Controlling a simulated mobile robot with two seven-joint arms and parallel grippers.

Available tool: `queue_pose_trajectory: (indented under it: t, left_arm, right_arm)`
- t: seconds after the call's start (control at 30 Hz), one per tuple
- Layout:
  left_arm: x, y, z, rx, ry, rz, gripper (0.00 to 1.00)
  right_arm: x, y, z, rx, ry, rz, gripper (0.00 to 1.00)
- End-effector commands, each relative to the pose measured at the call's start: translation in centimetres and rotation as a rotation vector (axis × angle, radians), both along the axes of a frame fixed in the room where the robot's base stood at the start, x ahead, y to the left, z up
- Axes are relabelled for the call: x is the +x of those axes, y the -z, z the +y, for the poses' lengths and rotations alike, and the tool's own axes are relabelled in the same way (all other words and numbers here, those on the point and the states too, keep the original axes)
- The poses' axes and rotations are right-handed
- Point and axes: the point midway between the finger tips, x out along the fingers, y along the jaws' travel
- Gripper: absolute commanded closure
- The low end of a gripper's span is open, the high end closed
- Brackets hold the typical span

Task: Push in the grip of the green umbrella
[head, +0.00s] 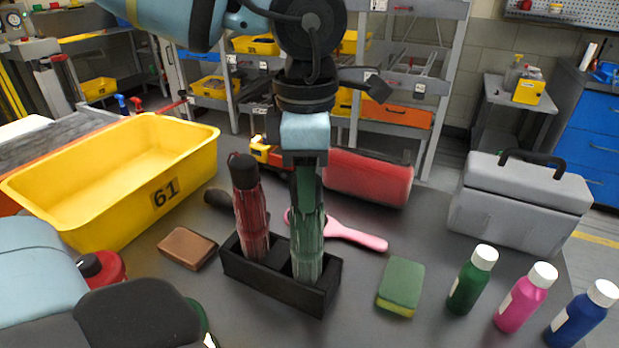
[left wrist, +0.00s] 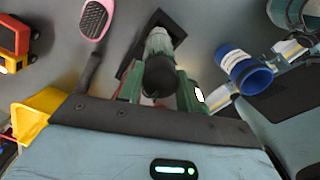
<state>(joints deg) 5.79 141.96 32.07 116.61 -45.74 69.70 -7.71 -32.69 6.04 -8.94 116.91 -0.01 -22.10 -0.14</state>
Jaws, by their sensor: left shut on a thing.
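The green umbrella (head: 308,225) stands folded and upright in the right slot of a black two-slot stand (head: 326,300). My left gripper (head: 305,165) points straight down over its top and is shut on it at the grip. In the head view the gripper hides the grip. In the left wrist view the dark round grip (left wrist: 160,76) shows between the fingers of my left gripper (left wrist: 160,92), with grey-green folded cloth (left wrist: 158,42) beyond it. I cannot tell how far the grip is out. My right gripper is not in view.
A red umbrella (head: 250,215) with a dark grip stands close on the left in the same stand. Around it lie a brown block (head: 187,249), a pink brush (head: 350,236) and a green sponge (head: 402,284). Several bottles stand right, a yellow bin (head: 110,205) left.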

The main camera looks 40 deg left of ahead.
Motion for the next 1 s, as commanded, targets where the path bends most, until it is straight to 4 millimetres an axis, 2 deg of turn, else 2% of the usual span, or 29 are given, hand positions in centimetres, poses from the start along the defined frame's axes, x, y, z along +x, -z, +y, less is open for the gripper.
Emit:
queue_pose_trajectory:
  t: [0.2, 0.23, 0.4, 0.73, 1.0]
  left_arm:
    - [-0.3, 0.5, 0.0, -0.002, -0.001, 0.017, 1.00]
    - [-0.3, 0.6, 0.0, -0.002, -0.001, 0.017, 0.62]
    - [-0.2, 0.5, 0.0, -0.001, -0.001, 0.014, 0.42]
    - [-0.1, -0.2, 0.0, -0.001, -0.001, 0.008, 0.42]
    - [0.0, -4.0, 0.0, -0.001, -0.002, 0.007, 0.42]
  right_arm:
    - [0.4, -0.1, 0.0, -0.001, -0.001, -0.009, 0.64]
    - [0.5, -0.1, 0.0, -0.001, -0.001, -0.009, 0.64]
    - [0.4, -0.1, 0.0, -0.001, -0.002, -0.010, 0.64]
    - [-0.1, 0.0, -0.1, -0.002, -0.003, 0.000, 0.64]
    - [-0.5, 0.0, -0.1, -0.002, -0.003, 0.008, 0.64]
